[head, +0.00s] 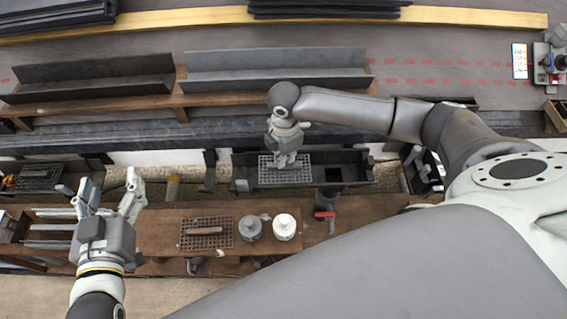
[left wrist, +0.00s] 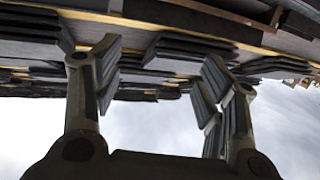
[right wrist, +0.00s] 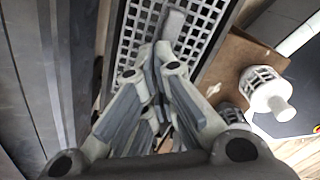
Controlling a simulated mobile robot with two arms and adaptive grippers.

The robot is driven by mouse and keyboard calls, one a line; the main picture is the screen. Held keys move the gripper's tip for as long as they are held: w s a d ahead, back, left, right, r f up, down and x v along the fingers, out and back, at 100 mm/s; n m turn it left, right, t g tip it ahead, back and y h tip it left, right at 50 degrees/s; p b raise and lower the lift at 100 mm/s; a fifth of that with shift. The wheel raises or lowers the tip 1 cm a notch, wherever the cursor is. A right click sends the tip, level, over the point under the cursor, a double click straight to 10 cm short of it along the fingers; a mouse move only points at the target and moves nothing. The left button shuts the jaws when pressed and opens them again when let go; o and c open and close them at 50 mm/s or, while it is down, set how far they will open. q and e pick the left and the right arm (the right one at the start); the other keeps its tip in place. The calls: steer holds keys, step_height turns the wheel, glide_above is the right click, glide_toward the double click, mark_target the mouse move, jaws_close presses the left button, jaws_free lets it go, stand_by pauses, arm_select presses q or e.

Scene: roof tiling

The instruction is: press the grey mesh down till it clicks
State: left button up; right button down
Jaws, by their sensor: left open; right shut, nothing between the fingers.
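The grey mesh (head: 299,179) is a rectangular grid lying over the dark gutter (head: 353,167) in the middle of the head view. In the right wrist view the mesh (right wrist: 203,22) shows as a pale grid with a grey bar across it. My right gripper (head: 287,163) is shut and empty, with its fingertips over the mesh and partly hiding it. I cannot tell whether the fingertips touch it. My left gripper (head: 108,188) is open and empty, to the left of the gutter; in the left wrist view its fingers (left wrist: 160,90) are spread apart.
On the brown plank (head: 160,240) lie a brown grid (head: 190,241) with a bar, a grey cap (head: 249,228) and a white cap (head: 285,227). A red-handled tool (head: 325,215) stands right of them. Grey troughs (head: 275,80) lie farther back.

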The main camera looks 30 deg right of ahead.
arm_select(q)
steer(key=shift+w+d+r+t, duration=0.1)
steer(key=shift+r+t, duration=0.15)
steer(key=shift+r, duration=0.15)
steer(key=shift+w+d+r+t, duration=0.1)
steer(key=shift+r+t, duration=0.15)
steer(key=shift+r, duration=0.15)
arm_select(e)
steer(key=shift+f, duration=0.6)
